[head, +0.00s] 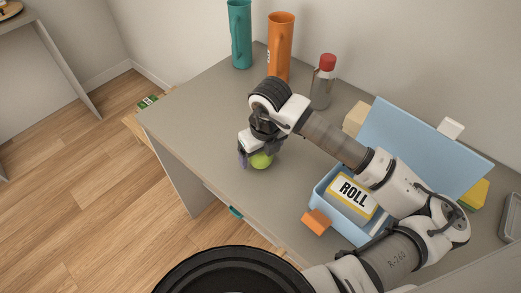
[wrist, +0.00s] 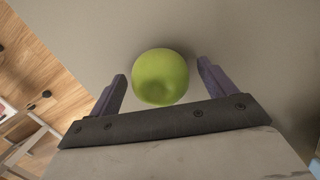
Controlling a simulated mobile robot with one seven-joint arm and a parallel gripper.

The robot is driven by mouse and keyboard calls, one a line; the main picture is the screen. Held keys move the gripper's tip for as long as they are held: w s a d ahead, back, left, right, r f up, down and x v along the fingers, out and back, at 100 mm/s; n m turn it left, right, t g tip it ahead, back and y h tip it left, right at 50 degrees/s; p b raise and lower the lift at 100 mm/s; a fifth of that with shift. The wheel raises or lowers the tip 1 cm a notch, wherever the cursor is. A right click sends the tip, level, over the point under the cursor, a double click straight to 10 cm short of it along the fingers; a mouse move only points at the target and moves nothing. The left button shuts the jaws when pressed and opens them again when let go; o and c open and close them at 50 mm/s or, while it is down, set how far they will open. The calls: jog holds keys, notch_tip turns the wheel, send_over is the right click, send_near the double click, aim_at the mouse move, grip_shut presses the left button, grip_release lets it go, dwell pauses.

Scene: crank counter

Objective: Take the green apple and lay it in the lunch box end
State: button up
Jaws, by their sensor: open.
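The green apple (head: 261,160) rests on the grey counter near its front edge. In the wrist view the apple (wrist: 160,77) sits between the tips of the two fingers, with a gap on each side. My gripper (head: 250,161) is open and low over the counter at the apple; its fingers also show in the wrist view (wrist: 161,82). The lunch box (head: 322,194) is light blue with its lid raised, right of the apple. A card reading ROLL (head: 352,194) lies in it. My arm hides part of the box, so I cannot see all its compartments.
A teal cup (head: 240,35), an orange cup (head: 280,48) and a red-capped bottle (head: 323,82) stand at the back. An orange block (head: 316,221) is at the box's front corner. The counter (head: 200,110) left of the apple is clear.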

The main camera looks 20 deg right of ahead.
jog(key=shift+w+f, duration=0.1)
jog(key=shift+f, duration=0.5)
jog(key=c, duration=1.1)
jog(key=shift+c, duration=0.2)
